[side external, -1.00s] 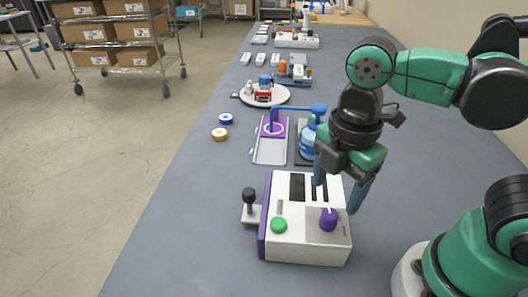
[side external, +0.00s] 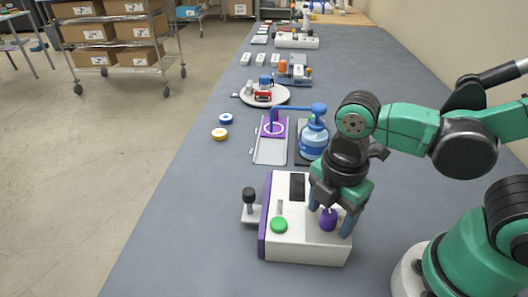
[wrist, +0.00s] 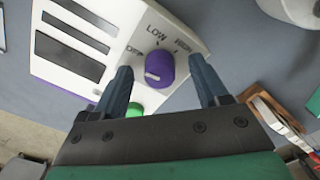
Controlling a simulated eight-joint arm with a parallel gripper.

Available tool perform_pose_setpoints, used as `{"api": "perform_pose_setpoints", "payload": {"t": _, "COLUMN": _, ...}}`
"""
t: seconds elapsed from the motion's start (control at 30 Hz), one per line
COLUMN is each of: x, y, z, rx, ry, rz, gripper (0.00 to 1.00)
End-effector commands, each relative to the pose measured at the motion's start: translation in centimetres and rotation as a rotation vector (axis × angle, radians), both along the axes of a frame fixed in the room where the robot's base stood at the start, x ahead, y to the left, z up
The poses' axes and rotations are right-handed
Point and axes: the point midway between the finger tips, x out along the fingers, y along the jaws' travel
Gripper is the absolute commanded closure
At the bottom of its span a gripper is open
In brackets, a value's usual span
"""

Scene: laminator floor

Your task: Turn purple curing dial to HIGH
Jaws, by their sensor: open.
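The purple curing dial (side external: 328,219) sits on the right front of the white laminator (side external: 290,247). In the wrist view the dial (wrist: 160,68) lies between my two fingers, with visible gaps on both sides. Labels OFF, LOW and HIGH are printed around it, HIGH on the right. A white mark shows on the dial's left, lower part in this view; which label it points at is unclear. My gripper (side external: 330,213) is open, pointing down with its fingers straddling the dial.
A black-knobbed lever (side external: 249,198) stands at the laminator's left side. Behind are a blue bottle (side external: 314,140), a grey tray with a purple part (side external: 270,150), and two tape rolls (side external: 220,134).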

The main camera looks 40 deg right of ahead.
Motion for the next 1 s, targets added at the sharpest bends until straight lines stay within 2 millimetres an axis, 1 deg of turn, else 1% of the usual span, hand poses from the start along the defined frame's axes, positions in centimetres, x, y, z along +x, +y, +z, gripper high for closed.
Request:
{"api": "perform_pose_setpoints", "payload": {"t": 0.03, "x": 0.0, "y": 0.0, "z": 0.0, "rx": 0.0, "ry": 0.0, "rz": 0.0, "gripper": 0.33}}
{"api": "perform_pose_setpoints", "payload": {"t": 0.07, "x": 0.0, "y": 0.0, "z": 0.01, "rx": 0.0, "ry": 0.0, "rz": 0.0, "gripper": 0.39}}
{"api": "perform_pose_setpoints", "payload": {"t": 0.1, "x": 0.0, "y": 0.0, "z": 0.01, "rx": 0.0, "ry": 0.0, "rz": 0.0, "gripper": 0.5}}
{"api": "perform_pose_setpoints", "payload": {"t": 0.17, "x": 0.0, "y": 0.0, "z": 0.01, "rx": 0.0, "ry": 0.0, "rz": 0.0, "gripper": 0.67}}
{"api": "perform_pose_setpoints", "payload": {"t": 0.2, "x": 0.0, "y": 0.0, "z": 0.01, "rx": 0.0, "ry": 0.0, "rz": 0.0, "gripper": 0.79}}
{"api": "perform_pose_setpoints", "payload": {"t": 0.27, "x": -0.01, "y": 0.0, "z": 0.01, "rx": 0.0, "ry": 0.0, "rz": 0.0, "gripper": 0.96}}
{"api": "perform_pose_setpoints", "payload": {"t": 0.3, "x": -0.01, "y": 0.0, "z": 0.01, "rx": 0.0, "ry": 0.0, "rz": 0.0, "gripper": 1.0}}
{"api": "perform_pose_setpoints", "payload": {"t": 0.53, "x": -0.02, "y": 0.0, "z": 0.02, "rx": 0.0, "ry": 0.001, "rz": -0.011, "gripper": 1.0}}
{"api": "perform_pose_setpoints", "payload": {"t": 0.67, "x": -0.02, "y": 0.01, "z": 0.01, "rx": 0.0, "ry": 0.002, "rz": -0.046, "gripper": 1.0}}
{"api": "perform_pose_setpoints", "payload": {"t": 0.87, "x": 0.0, "y": 0.02, "z": 0.0, "rx": 0.0, "ry": 0.002, "rz": -0.16, "gripper": 1.0}}
{"api": "perform_pose_setpoints", "payload": {"t": 1.0, "x": 0.0, "y": 0.02, "z": -0.01, "rx": 0.0, "ry": 0.001, "rz": -0.278, "gripper": 1.0}}
